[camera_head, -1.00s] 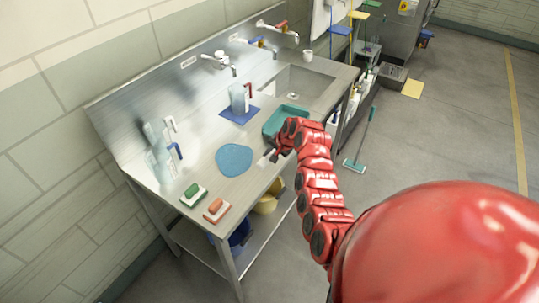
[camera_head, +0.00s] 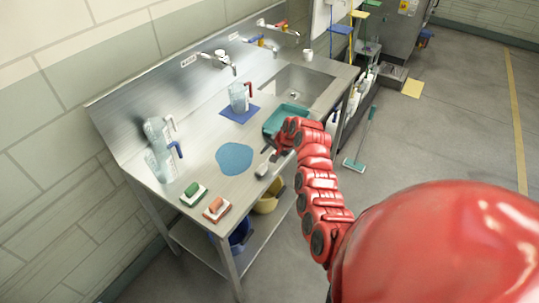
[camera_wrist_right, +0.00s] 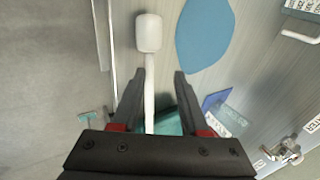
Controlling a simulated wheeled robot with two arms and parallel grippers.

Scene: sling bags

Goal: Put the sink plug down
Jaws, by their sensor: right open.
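A white long-handled thing (camera_head: 262,169) lies on the steel counter near its front edge. In the right wrist view its rounded white head (camera_wrist_right: 149,33) is beyond the fingertips, and its handle runs back between the fingers, closer to the left one. I cannot tell whether this is the sink plug; no other plug can be made out. My right gripper (camera_head: 277,151) is over the counter's front edge beside the teal tray. In the wrist view the gripper (camera_wrist_right: 160,80) is open, its fingers apart on either side of the handle. My left gripper is not in view.
A teal tray (camera_head: 287,120) stands before the sink basin (camera_head: 305,85). A blue round mat (camera_head: 234,158) lies left of my gripper. Clear jugs (camera_head: 239,97) stand along the back. Green (camera_head: 193,194) and orange (camera_head: 217,209) brushes lie at the left end.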

